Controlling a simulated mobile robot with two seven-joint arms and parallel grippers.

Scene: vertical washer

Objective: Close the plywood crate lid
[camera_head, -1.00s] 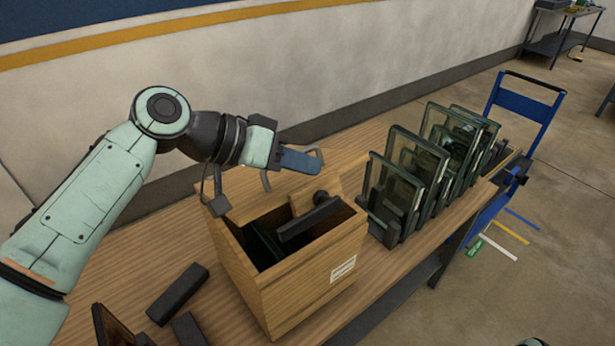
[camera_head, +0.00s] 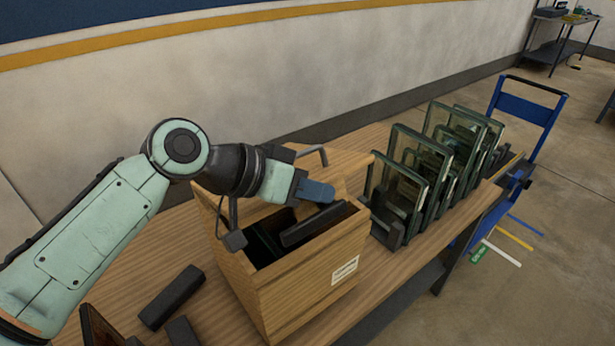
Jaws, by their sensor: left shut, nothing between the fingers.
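The plywood crate (camera_head: 305,290) stands on the wooden table with a white label on its front side. Its top is open, and dark pieces (camera_head: 312,224) show inside. The plywood lid (camera_head: 345,163) stands open at the crate's far side, with a grey handle (camera_head: 313,152) at its top. My arm hides much of the lid. My left gripper (camera_head: 318,192) is shut and empty, its blue fingers above the crate opening in front of the lid. I cannot tell if it touches the lid. My right gripper is not in view.
Framed glass panels (camera_head: 405,185) stand in a row right of the crate. Dark blocks (camera_head: 171,297) lie on the table (camera_head: 215,310) left of it. A blue trolley (camera_head: 527,110) stands beyond the table's right end, and a wall runs behind.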

